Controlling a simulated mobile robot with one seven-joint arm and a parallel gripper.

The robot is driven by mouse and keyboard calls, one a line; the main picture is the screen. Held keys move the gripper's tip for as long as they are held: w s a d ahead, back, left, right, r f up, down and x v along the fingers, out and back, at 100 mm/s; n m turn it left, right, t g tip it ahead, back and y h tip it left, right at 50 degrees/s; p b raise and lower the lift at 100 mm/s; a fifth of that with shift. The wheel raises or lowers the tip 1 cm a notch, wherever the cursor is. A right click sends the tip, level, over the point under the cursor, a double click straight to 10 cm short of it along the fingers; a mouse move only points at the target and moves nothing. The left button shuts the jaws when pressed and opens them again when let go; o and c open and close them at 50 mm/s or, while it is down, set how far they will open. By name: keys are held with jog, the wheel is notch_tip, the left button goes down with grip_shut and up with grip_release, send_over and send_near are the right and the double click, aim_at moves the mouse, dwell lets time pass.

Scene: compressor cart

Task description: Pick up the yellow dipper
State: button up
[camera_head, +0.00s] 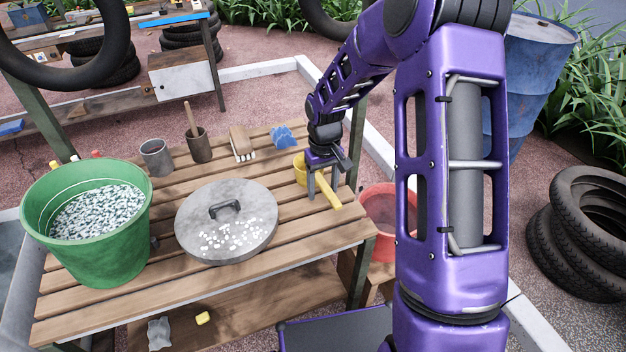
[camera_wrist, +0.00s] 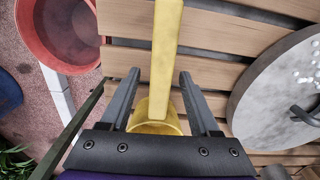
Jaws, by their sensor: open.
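The yellow dipper (camera_head: 323,188) lies on the slatted wooden table near its right edge, with its cup toward the back and its handle pointing to the front right. In the wrist view the dipper's handle (camera_wrist: 165,45) runs up from the cup, between the two fingers. My gripper (camera_head: 324,193) points down over the dipper. In the wrist view my gripper (camera_wrist: 158,80) is open, with one finger on each side of the dipper and gaps between. Whether the fingertips touch the table cannot be told.
A round grey lid (camera_head: 200,240) with white pellets lies left of the dipper. A green bucket (camera_head: 105,260) of pellets stands at the left. A red bucket (camera_head: 385,235) is beyond the right edge.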

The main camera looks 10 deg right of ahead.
grip_shut()
dwell(1.4)
